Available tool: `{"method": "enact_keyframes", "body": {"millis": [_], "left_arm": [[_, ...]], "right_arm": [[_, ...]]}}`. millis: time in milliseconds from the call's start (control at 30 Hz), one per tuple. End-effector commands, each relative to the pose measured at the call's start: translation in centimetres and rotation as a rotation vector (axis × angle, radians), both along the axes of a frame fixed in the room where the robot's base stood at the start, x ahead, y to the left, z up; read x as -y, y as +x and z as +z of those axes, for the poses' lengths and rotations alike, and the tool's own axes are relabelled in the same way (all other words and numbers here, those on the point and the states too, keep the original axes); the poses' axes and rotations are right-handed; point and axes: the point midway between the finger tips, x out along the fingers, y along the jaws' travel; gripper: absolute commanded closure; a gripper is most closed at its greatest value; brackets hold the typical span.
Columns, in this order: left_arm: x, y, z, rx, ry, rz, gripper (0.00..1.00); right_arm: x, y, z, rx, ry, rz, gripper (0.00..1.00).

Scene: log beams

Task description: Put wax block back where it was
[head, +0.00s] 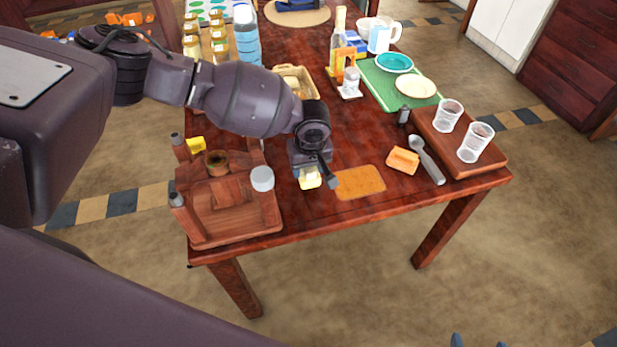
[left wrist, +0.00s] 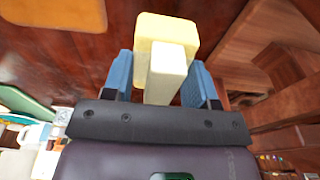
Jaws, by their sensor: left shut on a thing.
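The wax block (head: 310,180) is pale yellow and is between the fingers of my left gripper (head: 316,172), over the near part of the table. In the left wrist view, the wax block (left wrist: 166,38) shows a wide slab with a narrower part in front, between the two blue fingers. My left gripper (left wrist: 165,85) is shut on it. The block appears held just above the tabletop, but I cannot tell the exact gap. At the bottom edge of the head view only small bluish tips, likely of my right gripper (head: 480,342), show.
A wooden rack (head: 235,222) holding a small pot and a white round item stands left of the gripper. An orange mat (head: 360,182) lies just right. Further right are an orange block (head: 403,160), a spoon (head: 426,160) and a tray (head: 490,168) with two glasses. Bottles stand behind.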

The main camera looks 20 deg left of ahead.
Motion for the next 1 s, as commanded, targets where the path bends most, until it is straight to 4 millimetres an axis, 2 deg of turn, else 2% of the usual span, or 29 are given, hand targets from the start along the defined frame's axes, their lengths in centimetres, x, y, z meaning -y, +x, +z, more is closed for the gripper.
{"method": "enact_keyframes", "body": {"millis": [167, 400, 833, 867, 1000], "left_arm": [[0.1, 0.1, -1.0, 0.001, -0.001, 0.000, 0.66], [0.1, 0.0, -4.2, -0.001, 0.000, -0.001, 0.66], [0.0, 0.0, -4.7, 0.001, -0.002, 0.000, 0.66], [0.0, 0.0, -4.7, 0.001, 0.000, 0.000, 0.46], [0.0, 0.1, -4.7, 0.002, -0.001, 0.000, 0.24]], "right_arm": [[0.0, -0.1, -0.3, -0.003, 0.000, 0.000, 0.17], [0.0, -0.3, -1.2, -0.014, -0.001, 0.002, 0.17], [-0.1, 0.4, -0.3, 0.008, -0.002, 0.007, 0.17], [-0.1, 0.4, -0.3, 0.007, -0.002, 0.007, 0.17], [-0.1, 0.3, -0.5, 0.003, -0.003, 0.007, 0.17]]}}
